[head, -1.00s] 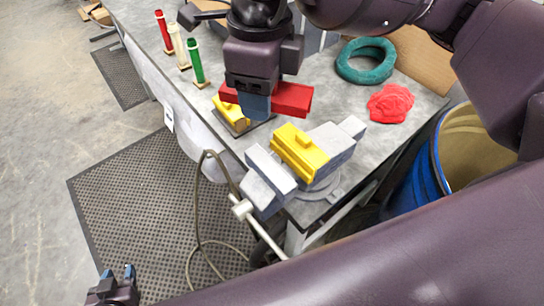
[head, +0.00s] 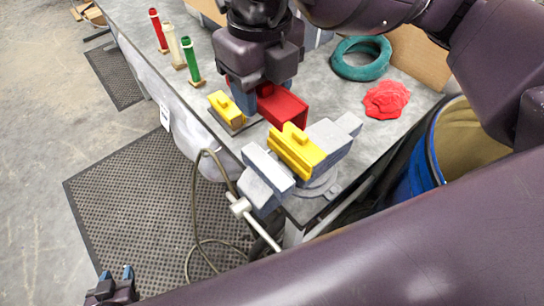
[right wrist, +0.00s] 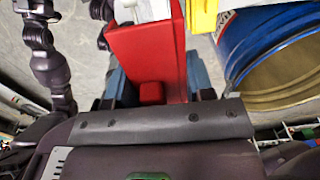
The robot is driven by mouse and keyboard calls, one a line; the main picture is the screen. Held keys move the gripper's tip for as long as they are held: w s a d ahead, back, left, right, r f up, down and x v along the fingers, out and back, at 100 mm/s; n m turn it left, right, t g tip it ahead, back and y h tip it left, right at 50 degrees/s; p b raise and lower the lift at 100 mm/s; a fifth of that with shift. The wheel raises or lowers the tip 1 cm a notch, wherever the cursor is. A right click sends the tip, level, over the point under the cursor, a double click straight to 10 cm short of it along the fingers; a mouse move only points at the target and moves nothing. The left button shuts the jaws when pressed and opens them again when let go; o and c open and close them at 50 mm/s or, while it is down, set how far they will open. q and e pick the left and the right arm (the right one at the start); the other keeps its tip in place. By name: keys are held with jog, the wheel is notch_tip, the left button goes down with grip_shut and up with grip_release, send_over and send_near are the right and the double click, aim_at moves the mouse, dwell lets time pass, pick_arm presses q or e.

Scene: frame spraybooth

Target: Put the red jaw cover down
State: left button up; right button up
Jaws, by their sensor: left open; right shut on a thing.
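The red jaw cover (head: 285,106) is held by my right gripper (head: 250,100), just behind the vise (head: 330,140). In the right wrist view the red jaw cover (right wrist: 150,55) sits between the two blue fingers. A yellow jaw cover (head: 297,150) is on the vise. Another yellow cover (head: 224,104) is on a small grey stand on the bench to the left of the red one. I cannot tell whether the red cover touches the bench. My left gripper (head: 115,275) is open and empty, low at the left, away from the bench.
Red, white and green tubes (head: 190,62) stand along the bench's left edge. A blue drum (head: 424,172) stands beside the bench. A hose (head: 198,200) hangs in front.

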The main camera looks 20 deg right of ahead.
send_over(265, 163)
notch_tip(265, 163, down, 12)
jog(key=shift+f, duration=0.95)
notch_tip(265, 163, down, 3)
jog(key=shift+f, duration=0.25)
jog(key=shift+f+b, duration=0.25)
jog(key=shift+b, duration=0.1)
jog(key=o, duration=0.9)
jog(key=shift+w, duration=0.1)
jog(key=shift+c, duration=0.2)
jog(key=shift+o, duration=0.3)
jog(key=shift+r, duration=0.1)
